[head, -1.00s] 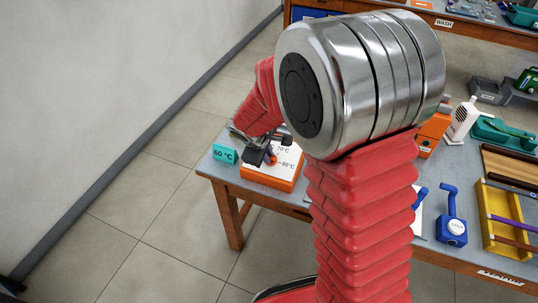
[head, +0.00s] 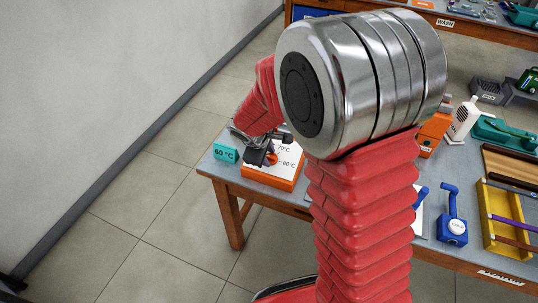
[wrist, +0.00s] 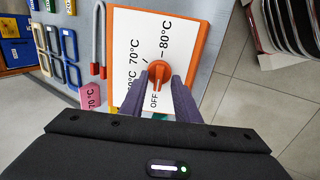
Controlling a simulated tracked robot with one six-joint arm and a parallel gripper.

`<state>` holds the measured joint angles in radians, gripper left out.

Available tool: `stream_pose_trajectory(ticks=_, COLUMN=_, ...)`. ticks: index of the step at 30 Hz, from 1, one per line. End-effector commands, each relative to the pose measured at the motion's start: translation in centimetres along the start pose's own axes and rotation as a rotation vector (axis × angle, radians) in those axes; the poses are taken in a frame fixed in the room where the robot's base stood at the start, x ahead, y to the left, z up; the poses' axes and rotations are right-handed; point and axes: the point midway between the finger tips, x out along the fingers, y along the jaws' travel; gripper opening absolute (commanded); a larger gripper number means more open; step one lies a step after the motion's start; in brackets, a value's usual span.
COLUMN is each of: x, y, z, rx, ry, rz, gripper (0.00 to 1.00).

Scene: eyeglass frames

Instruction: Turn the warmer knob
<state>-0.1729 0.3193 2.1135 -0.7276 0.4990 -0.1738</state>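The warmer (head: 270,184) is an orange box with a white top on the near left end of the table. Its white face (wrist: 185,40) fills the middle of the wrist view, with OFF, 70°C and 80°C printed around the orange knob (wrist: 158,72). The knob's grip bar points down toward OFF in that view. My gripper (wrist: 159,78) has two purple fingers, one on each side of the knob, apart, with the knob's bar between them. I cannot see clear contact. In the head view my gripper (head: 262,155) is over the warmer and partly hides its dial.
A teal 60 °C block (head: 226,153) stands left of the warmer, near the table edge. A pink 70°C block (wrist: 90,97) and a grey U-shaped rod (wrist: 98,40) lie beside it in the wrist view. Floor is clear beyond the edge.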

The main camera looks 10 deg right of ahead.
Motion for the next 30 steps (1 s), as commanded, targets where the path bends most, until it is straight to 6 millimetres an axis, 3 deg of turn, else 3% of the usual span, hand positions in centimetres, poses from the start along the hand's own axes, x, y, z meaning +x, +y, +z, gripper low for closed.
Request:
stream_pose_trajectory(ticks=11, x=-1.2, y=0.1, z=0.0, rx=0.002, ry=0.000, rz=0.003, gripper=0.29)
stream_pose_trajectory(ticks=30, x=-10.1, y=0.0, z=0.0, rx=0.001, ry=0.003, rz=0.003, gripper=0.29)
